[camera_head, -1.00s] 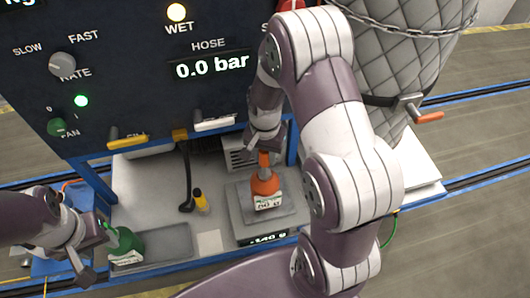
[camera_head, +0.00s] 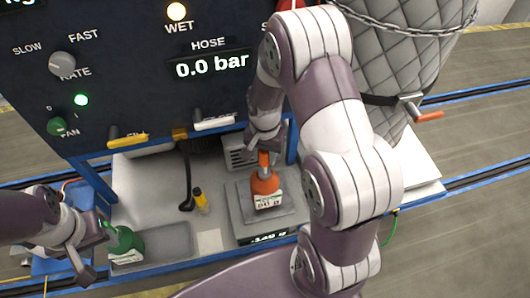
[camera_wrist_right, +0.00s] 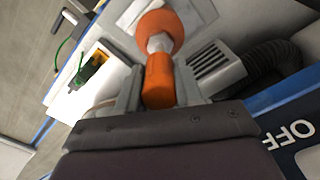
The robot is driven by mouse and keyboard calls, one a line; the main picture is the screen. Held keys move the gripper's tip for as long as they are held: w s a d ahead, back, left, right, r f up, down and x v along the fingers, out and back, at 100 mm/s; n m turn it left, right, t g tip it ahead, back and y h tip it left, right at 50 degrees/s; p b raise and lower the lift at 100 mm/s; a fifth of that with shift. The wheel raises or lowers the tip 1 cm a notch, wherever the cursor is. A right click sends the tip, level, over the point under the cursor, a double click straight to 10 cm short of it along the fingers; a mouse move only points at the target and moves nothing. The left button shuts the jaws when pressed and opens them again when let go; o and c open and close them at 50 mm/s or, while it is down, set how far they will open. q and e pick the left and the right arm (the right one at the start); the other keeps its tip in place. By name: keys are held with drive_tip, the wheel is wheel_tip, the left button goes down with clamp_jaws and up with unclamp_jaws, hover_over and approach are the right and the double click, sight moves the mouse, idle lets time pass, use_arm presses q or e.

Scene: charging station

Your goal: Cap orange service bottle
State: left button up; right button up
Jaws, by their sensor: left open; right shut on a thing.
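The orange service bottle (camera_head: 267,190), with a white label, stands upright on the scale (camera_head: 290,212) in the head view. Its orange body (camera_wrist_right: 172,22) and pale neck (camera_wrist_right: 160,43) also show in the right wrist view. My right gripper (camera_head: 264,148) is directly above it, shut on an orange cap (camera_wrist_right: 158,80). The cap sits at the end of the neck, roughly in line with it; I cannot tell whether it is seated. My left gripper (camera_head: 92,256) is open beside a green bottle (camera_head: 127,243), which stands at the left end of a grey tray (camera_head: 170,243).
The dark control panel (camera_head: 130,90) rises at the back. A quilted grey vessel (camera_head: 400,60) stands at the right.

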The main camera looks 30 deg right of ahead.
sight(265, 164)
drive_tip(key=shift+f+b, duration=1.65)
drive_tip(key=shift+f, duration=0.85)
drive_tip(key=o, duration=1.1)
wheel_tip(265, 164, up, 12)
drive_tip(key=b, duration=0.2)
drive_tip(key=shift+r+b, duration=0.15)
drive_tip(key=shift+b, duration=0.25)
drive_tip(key=shift+r, duration=0.2)
